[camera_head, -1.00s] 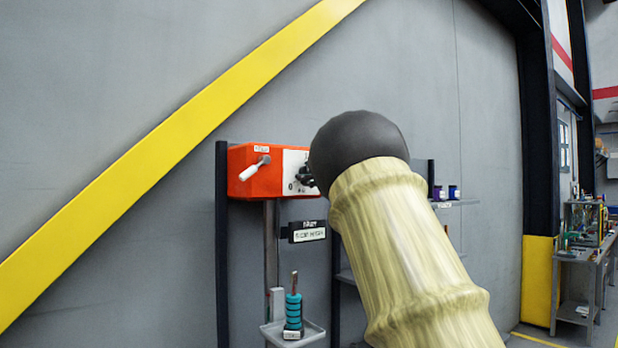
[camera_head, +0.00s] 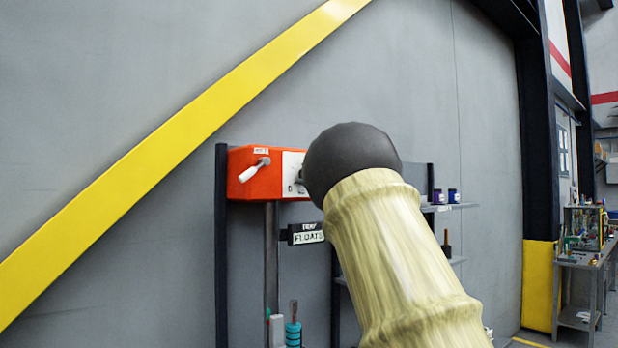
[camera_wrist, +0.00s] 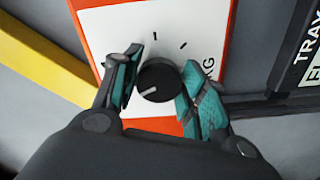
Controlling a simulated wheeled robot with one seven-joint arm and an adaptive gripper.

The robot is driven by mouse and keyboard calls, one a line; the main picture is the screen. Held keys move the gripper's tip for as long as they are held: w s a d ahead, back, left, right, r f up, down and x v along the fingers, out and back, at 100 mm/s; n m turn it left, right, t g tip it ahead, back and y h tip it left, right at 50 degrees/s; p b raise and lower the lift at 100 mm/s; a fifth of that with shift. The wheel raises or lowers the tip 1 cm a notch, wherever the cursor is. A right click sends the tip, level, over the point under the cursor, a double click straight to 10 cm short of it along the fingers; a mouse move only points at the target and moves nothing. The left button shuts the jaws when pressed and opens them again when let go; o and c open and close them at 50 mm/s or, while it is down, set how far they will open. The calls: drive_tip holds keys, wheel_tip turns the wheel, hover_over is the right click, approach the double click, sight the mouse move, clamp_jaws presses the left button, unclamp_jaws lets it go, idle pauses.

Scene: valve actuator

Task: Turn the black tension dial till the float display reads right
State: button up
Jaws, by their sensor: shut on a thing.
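The black dial (camera_wrist: 158,80) sits on a white plate (camera_wrist: 105,35) with tick marks in the wrist view; its pale pointer line aims to the lower left. My gripper (camera_wrist: 160,88) has its teal pads on either side of the dial, shut on it. In the head view, the white plate (camera_head: 290,172) shows on the orange box (camera_head: 255,180), while my arm hides the dial and gripper.
A white-handled lever (camera_head: 253,170) sticks out of the box's front. A shelf (camera_head: 455,206) with small jars is to the right. The large yellow diagonal stripe (camera_head: 190,125) marks the grey wall.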

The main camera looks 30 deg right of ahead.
drive_tip(key=o, duration=1)
drive_tip(key=shift+s, duration=0.1)
drive_tip(key=s, duration=0.8)
drive_tip(key=s+d, duration=0.1)
drive_tip(key=s, duration=0.2)
drive_tip(key=shift+s, duration=0.4)
